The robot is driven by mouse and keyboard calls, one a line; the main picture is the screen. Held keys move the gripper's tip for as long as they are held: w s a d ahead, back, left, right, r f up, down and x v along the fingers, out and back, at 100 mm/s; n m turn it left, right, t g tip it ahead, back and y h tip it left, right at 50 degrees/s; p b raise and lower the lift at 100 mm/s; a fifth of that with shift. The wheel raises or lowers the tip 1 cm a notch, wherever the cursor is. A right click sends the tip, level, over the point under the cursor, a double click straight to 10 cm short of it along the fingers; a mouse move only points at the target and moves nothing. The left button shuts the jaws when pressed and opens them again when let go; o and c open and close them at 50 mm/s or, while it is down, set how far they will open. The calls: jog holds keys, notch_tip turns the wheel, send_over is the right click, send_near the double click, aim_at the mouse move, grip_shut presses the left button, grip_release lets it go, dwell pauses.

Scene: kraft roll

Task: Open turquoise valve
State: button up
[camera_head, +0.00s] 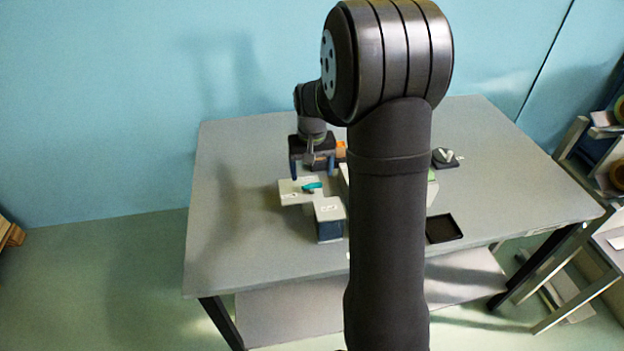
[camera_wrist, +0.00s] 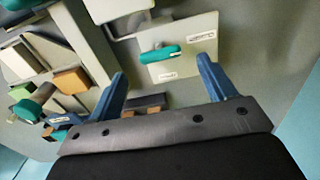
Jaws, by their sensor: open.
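The turquoise valve handle (camera_head: 312,186) lies on a pale plate (camera_head: 291,197) near the middle of the table. In the wrist view the turquoise handle (camera_wrist: 160,53) is a rounded bar on the off-white plate (camera_wrist: 200,28), which carries small white labels. My gripper (camera_head: 312,176) is above the far edge of the plate, pointing down. In the wrist view my gripper (camera_wrist: 162,67) has its two blue fingers wide apart, with the handle ahead between the fingertip lines. Nothing is held. I cannot tell the height gap.
A dark box with a pale top (camera_head: 329,211) stands in front of the plate. A black tray (camera_head: 443,228) and a dark base with a grey knob (camera_head: 445,157) are to the right. Another turquoise piece (camera_wrist: 27,109) shows at left in the wrist view. The table's left side is clear.

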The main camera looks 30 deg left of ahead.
aim_at(312, 184)
jog(key=shift+f, duration=1.95)
jog(key=c, duration=1)
